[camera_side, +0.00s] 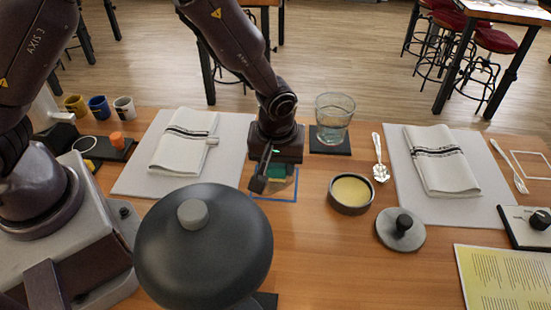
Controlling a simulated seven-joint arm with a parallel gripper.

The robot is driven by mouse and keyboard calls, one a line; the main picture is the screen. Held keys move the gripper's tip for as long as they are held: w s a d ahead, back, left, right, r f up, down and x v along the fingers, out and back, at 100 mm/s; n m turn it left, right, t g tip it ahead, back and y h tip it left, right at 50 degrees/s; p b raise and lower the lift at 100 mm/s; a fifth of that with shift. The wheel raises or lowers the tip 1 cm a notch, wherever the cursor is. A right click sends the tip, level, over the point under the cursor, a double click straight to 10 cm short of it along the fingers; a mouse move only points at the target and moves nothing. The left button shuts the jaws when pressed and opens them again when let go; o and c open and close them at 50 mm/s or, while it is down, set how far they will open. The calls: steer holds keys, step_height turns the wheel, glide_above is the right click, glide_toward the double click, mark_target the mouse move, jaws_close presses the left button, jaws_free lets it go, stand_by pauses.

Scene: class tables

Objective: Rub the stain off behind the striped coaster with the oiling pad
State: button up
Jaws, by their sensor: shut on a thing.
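The jaws hide part of the pad. It is low over a blue-outlined square (275,199) on the wood, with a tan patch beside the pad; I cannot tell whether the pad touches the table. A dark coaster (330,149) lies under the glass (334,113); I cannot make out stripes on it. I cannot clearly make out a stain.
A large dark domed object (204,255) stands in front of my gripper. A bowl of yellow stuff (350,192), a grey lid (401,231) and a spoon (379,158) lie to the right. Placemats with folded striped napkins (185,142) (442,160) lie on both sides.

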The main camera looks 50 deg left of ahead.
mark_target(269, 195)
steer(key=shift+f, duration=3)
steer(key=shift+w+a+f, duration=0.15)
steer(key=shift+f, duration=0.25)
steer(key=shift+w+a+f, duration=0.15)
steer(key=shift+f, duration=0.2)
steer(key=shift+c, duration=0.4)
steer(key=shift+w+a, duration=2.65)
steer(key=shift+a, duration=0.05)
steer(key=shift+s+d, duration=3.05)
steer(key=shift+s+a, duration=0.55)
steer(key=shift+a, duration=0.05)
steer(key=shift+w+a, duration=0.1)
steer(key=shift+a, duration=0.15)
steer(key=shift+w+a, duration=2.7)
steer(key=shift+s+d, duration=2.75)
steer(key=shift+s+d+r, duration=0.1)
steer(key=shift+d+r, duration=0.05)
steer(key=shift+r, duration=4)
